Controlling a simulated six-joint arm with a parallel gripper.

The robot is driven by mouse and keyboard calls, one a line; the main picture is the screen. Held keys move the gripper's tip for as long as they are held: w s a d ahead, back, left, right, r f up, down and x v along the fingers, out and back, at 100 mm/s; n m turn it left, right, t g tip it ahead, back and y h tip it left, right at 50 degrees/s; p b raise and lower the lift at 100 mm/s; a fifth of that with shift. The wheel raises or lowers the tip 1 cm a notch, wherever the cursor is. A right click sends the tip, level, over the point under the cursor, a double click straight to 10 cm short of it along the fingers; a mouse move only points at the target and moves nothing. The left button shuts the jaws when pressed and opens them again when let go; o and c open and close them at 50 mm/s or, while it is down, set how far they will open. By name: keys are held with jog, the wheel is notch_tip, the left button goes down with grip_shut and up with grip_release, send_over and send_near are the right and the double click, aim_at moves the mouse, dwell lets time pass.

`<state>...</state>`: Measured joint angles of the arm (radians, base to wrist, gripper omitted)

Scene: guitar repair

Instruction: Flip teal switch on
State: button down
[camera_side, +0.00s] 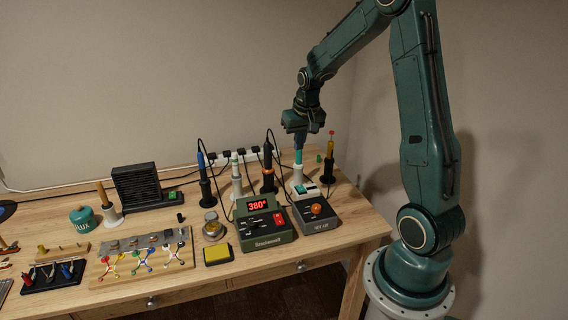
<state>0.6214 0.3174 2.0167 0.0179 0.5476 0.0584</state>
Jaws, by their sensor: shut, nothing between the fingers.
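A white stand (297,178) near the right end of the bench holds an upright teal-handled tool (298,157). At the stand's foot is a low light-coloured base with a small teal patch (306,187), which looks like the teal switch; its position cannot be made out at this size. My gripper (297,142) points down directly over the teal-handled tool, with its fingertips shut and empty near the tool's top. Whether they touch the tool cannot be told.
A dark hot-air unit (317,214) with an orange knob and a green station (264,225) reading 380° stand in front. A black stand with a yellow-handled tool (329,172) is close on the right. Upright irons and a power strip (232,157) line the back.

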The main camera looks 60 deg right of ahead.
jog(key=d+f+m, duration=0.1)
jog(key=d+f, duration=0.3)
jog(key=shift+s+d+f+g, duration=0.2)
jog(key=shift+d+f+g, duration=0.05)
jog(key=shift+d+g, duration=0.1)
send_over(302, 189)
notch_tip(302, 189, down, 12)
jog(key=shift+s+a+r, duration=0.1)
jog(key=shift+s, duration=0.05)
jog(key=shift+s+a+f, duration=0.1)
jog(key=shift+f, duration=0.85)
jog(key=shift+s+a+f, duration=0.1)
jog(key=shift+f, duration=0.25)
jog(key=shift+w+d+r, duration=0.35)
jog(key=shift+w+d, duration=0.15)
